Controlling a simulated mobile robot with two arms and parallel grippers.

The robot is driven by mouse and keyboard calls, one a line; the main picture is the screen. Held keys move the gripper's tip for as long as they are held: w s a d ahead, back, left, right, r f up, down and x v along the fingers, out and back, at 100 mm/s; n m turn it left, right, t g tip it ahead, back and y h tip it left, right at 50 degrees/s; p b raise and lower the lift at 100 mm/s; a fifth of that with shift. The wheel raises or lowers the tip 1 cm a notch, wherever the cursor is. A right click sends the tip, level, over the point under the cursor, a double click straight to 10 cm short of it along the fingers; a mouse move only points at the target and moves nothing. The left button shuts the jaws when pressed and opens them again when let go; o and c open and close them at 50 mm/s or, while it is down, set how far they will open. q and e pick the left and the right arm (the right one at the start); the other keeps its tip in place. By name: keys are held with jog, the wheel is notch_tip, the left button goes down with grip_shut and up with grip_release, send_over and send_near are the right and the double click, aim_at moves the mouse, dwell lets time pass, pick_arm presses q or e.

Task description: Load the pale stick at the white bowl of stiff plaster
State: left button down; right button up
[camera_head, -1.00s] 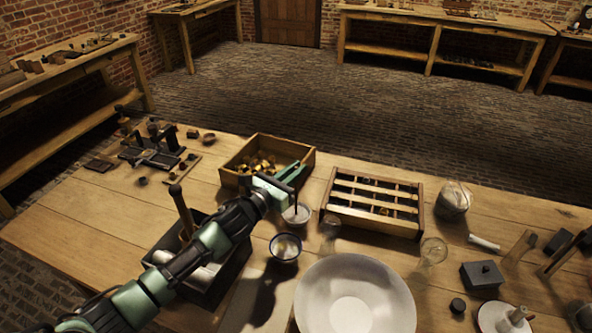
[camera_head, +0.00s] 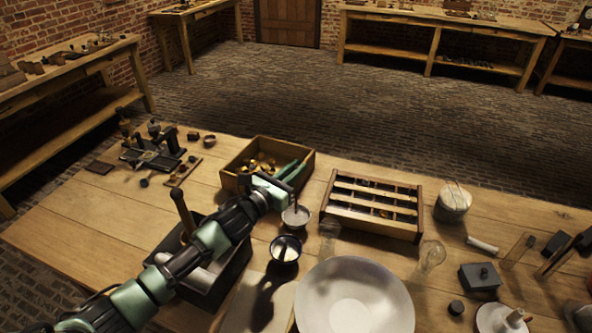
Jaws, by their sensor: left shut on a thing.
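My left gripper (camera_head: 288,180) reaches in from the left and is shut on a thin stick (camera_head: 295,199), which looks dark in the shade. The stick points down at a small white bowl (camera_head: 296,219) with pale stuff in it. Its lower end is at the bowl's mouth; I cannot tell how deep it goes. A second small bowl (camera_head: 285,251), dark-rimmed with pale contents, stands just in front. My right gripper is not in view.
A wooden box (camera_head: 232,178) with brass-coloured pieces stands behind the gripper. A slatted wooden case (camera_head: 374,225) is to the right. A large white dish (camera_head: 313,300) is in front. A dark tray (camera_head: 238,270) lies beneath my left arm. Glassware (camera_head: 432,254) stands right.

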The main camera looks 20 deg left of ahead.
pick_arm(q)
jog(key=shift+r+p, duration=1.95)
jog(key=shift+r, duration=0.8)
